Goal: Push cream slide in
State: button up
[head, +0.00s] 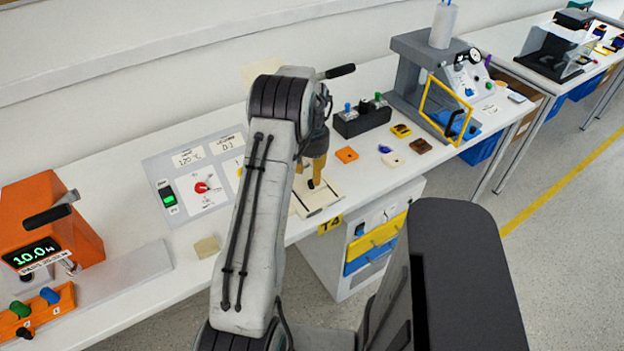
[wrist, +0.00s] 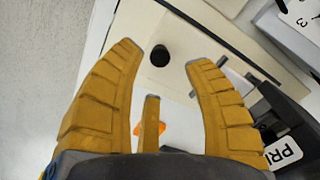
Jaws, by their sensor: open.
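The cream slide (head: 318,201) lies at the front edge of the bench, under my gripper (head: 316,183). In the wrist view the cream slide (wrist: 190,35) is a flat pale plate with a black round knob (wrist: 160,56). My gripper (wrist: 165,57) is open there, its yellow fingers spread with the knob showing between their tips. I cannot tell whether a finger touches the knob or the slide. My arm and gripper hide part of the slide in the head view.
A panel with a red rotary switch (head: 202,187) lies to the left. An orange tile (head: 346,155) and a cream tile (head: 393,160) lie to the right. A grey press (head: 413,75) stands further right. A drawer unit (head: 372,235) is below the bench. A beige block (head: 207,247) sits near the front edge.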

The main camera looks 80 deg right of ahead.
notch_tip(320, 180, up, 7)
jog(key=shift+r, duration=0.15)
jog(key=shift+c, duration=0.3)
